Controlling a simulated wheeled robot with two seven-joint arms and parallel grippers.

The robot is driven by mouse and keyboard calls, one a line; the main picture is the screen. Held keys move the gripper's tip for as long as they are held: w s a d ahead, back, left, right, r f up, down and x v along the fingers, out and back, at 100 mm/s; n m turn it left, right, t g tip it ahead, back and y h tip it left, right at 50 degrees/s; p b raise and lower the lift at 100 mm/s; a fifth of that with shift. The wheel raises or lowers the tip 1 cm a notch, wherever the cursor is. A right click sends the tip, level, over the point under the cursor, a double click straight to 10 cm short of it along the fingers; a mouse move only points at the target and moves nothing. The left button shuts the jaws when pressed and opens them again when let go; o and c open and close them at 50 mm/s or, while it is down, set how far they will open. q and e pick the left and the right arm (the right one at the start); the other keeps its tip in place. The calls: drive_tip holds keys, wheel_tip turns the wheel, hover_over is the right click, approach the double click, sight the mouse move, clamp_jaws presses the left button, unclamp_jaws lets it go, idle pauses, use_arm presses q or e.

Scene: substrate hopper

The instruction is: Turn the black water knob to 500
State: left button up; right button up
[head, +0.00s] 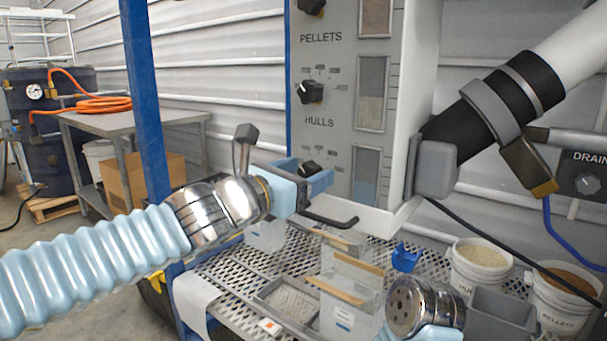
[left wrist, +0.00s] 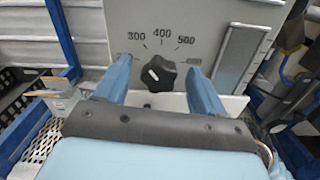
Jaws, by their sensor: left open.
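The black water knob (left wrist: 158,74) is on the grey panel, below a dial marked 300, 400 and 500. A small white mark shows on the left part of its face; the exact reading is hard to tell. In the left wrist view, my open left gripper has one blue finger on each side of the knob, with gaps between. In the head view, my left gripper (head: 318,180) is at the lower panel and the knob (head: 309,168) shows just above it, partly hidden. My right gripper is not visible; only chrome and light blue parts of my right arm show at the bottom.
The hulls knob (head: 311,92) and pellets knob (head: 312,6) sit higher on the panel (head: 345,130). A perforated metal table (head: 240,270) with clear bins is below. Buckets (head: 481,262) stand at right. A blue post (head: 146,100) rises behind my left arm.

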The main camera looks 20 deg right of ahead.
use_arm(q)
drive_tip(key=c, duration=1.1)
drive_tip(key=shift+o, duration=0.2)
drive_tip(key=m+b, duration=0.1)
drive_tip(key=m, duration=0.2)
drive_tip(key=shift+f+m, duration=0.1)
drive_tip(key=shift+m, duration=0.3)
drive_tip(key=m+b, duration=0.1)
drive_tip(key=m, duration=0.2)
drive_tip(key=shift+d, duration=0.1)
drive_tip(key=m+b, duration=0.1)
drive_tip(key=m, duration=0.4)
drive_tip(key=shift+s, duration=0.1)
drive_tip(key=shift+f+m+b, duration=0.15)
drive_tip(key=shift+m+b, duration=0.2)
drive_tip(key=shift+m, duration=1.65)
